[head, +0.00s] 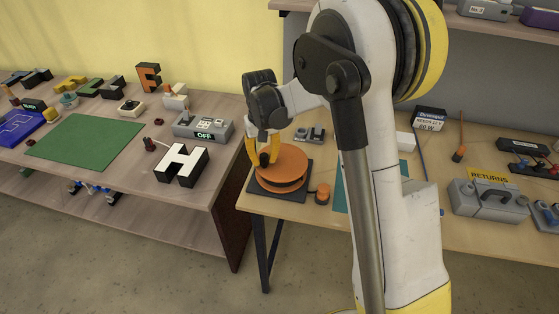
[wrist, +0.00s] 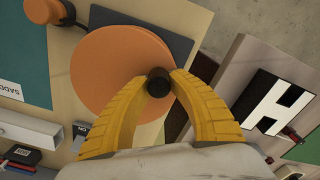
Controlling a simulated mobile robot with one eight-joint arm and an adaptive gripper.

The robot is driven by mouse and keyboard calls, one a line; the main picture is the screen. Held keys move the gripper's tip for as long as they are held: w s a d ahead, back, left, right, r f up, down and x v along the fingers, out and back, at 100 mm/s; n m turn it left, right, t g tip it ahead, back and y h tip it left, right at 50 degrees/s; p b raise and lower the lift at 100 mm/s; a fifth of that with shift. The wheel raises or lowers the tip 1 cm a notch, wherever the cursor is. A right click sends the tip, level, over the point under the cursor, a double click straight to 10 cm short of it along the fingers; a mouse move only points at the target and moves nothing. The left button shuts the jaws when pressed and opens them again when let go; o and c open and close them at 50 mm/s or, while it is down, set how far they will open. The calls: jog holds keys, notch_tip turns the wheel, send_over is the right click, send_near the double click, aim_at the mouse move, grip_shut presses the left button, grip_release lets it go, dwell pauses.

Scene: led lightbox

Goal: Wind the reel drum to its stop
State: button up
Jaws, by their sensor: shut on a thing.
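The reel drum (head: 286,166) is an orange disc on a dark base plate (head: 296,193) at the left end of the right-hand table. In the wrist view the drum (wrist: 105,70) fills the upper middle. A dark round knob (wrist: 158,76) stands near the drum's edge. My gripper (wrist: 159,84) has its yellow fingers shut on this knob, one on each side. In the head view my gripper (head: 259,157) reaches down over the drum's left side, and the knob shows as a dark spot between the fingers.
A small orange-topped part (head: 323,190) stands right of the drum. The letter H block (head: 182,165) and a grey box reading OFF (head: 203,126) are on the left table, across a narrow gap. A grey RETURNS case (head: 488,200) stands further right. My arm hides part of the right table.

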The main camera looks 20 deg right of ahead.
aim_at(265, 150)
jog(key=shift+d, duration=0.1)
jog(key=shift+w+d, duration=0.1)
jog(key=shift+w, duration=0.55)
jog(key=shift+o, duration=0.7)
jog(key=shift+w+d, duration=0.3)
jog(key=shift+w, duration=0.3)
jog(key=shift+o, duration=0.8)
jog(key=shift+w+d, duration=0.35)
jog(key=shift+w, duration=0.1)
